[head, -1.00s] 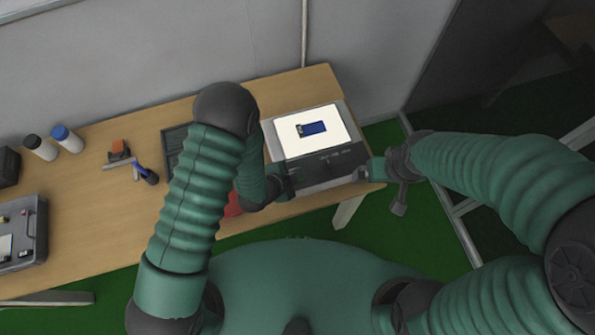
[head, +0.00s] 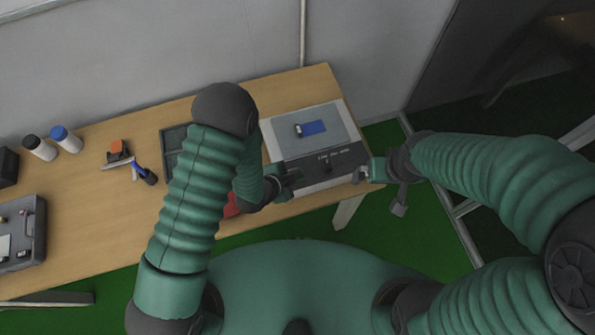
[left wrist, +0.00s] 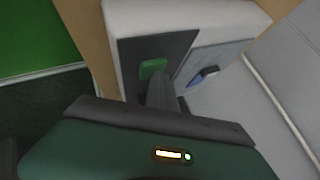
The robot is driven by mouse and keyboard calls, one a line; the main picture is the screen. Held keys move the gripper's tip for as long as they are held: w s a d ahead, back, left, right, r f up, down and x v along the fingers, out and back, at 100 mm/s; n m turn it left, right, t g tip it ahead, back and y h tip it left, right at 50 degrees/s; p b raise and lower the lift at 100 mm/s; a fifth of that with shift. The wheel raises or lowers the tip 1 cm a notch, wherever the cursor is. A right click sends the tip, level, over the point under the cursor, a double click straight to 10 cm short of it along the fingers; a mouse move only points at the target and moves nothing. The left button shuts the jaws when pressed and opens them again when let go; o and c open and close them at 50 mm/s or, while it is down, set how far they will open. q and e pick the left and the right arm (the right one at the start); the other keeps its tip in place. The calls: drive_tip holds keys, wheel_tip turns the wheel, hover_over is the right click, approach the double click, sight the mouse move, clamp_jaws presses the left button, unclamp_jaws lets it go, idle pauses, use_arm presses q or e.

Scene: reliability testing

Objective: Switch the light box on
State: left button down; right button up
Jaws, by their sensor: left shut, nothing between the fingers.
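The light box (head: 337,181) stands at the right end of the table. Its top plate (head: 335,113) is grey and unlit, and its dark front panel (head: 345,158) carries small white lettering. I cannot make out the switch clearly. My left gripper (head: 293,177) is shut and empty at the left part of the front panel.
A small blue-and-white item (head: 312,129) lies on the plate. Left on the table (head: 90,205) are a dark tray (head: 173,141), two bottles, an orange-topped tool and a grey case (head: 22,235). A wall stands behind.

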use_arm(q)
drive_tip(key=shift+d+r, duration=0.2)
drive_tip(key=shift+r, duration=0.1)
wheel_tip(320, 180, up, 6)
drive_tip(key=p, duration=0.5)
drive_tip(key=shift+r, duration=0.15)
idle(1.9)
